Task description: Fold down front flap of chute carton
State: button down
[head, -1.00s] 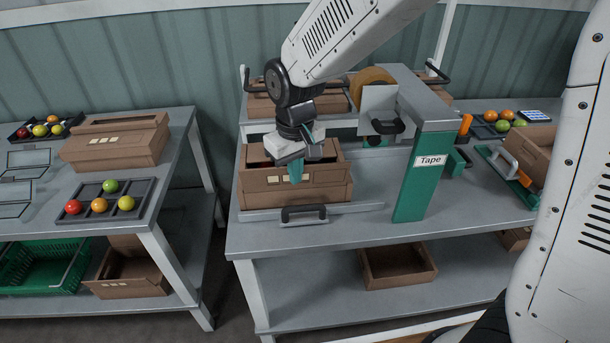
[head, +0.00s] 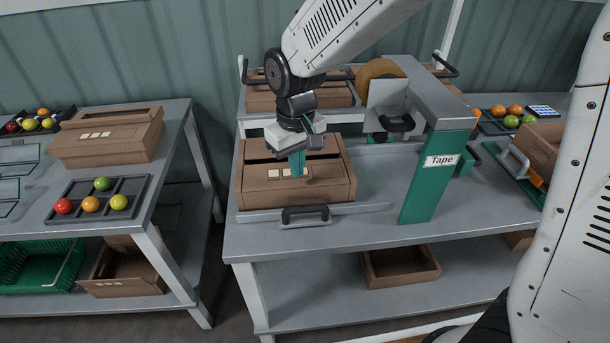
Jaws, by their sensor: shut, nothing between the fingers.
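The chute carton (head: 310,190) is a brown box on the grey bench, left of the green tape machine. Its front flap (head: 325,172) now lies folded inward over the top, with pale label patches showing on it. A dark slot shows along the top behind the flap. My gripper (head: 297,170) is shut and empty, pointing down with its teal fingertips at the flap, seemingly touching it. The gripper hides part of the carton's top.
The tape machine (head: 430,180) stands close on the right. A rail with a black handle (head: 305,214) runs along the carton's front. Another bench at left holds a carton (head: 108,140) and a fruit tray (head: 58,190). Cartons (head: 325,92) stand on the shelf behind.

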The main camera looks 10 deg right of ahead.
jog(key=shift+w+f, duration=0.15)
jog(key=shift+w, duration=0.35)
jog(key=shift+w+f, duration=0.15)
jog(key=shift+w, duration=0.35)
jog(key=shift+w+f, duration=0.35)
jog(key=shift+w, duration=0.25)
jog(key=shift+w+f, duration=0.55)
jog(key=shift+w, duration=0.05)
jog(key=shift+w+f, duration=0.3)
jog(key=shift+f, duration=0.3)
jog(key=shift+r, duration=0.1)
notch_tip(320, 180, up, 8)
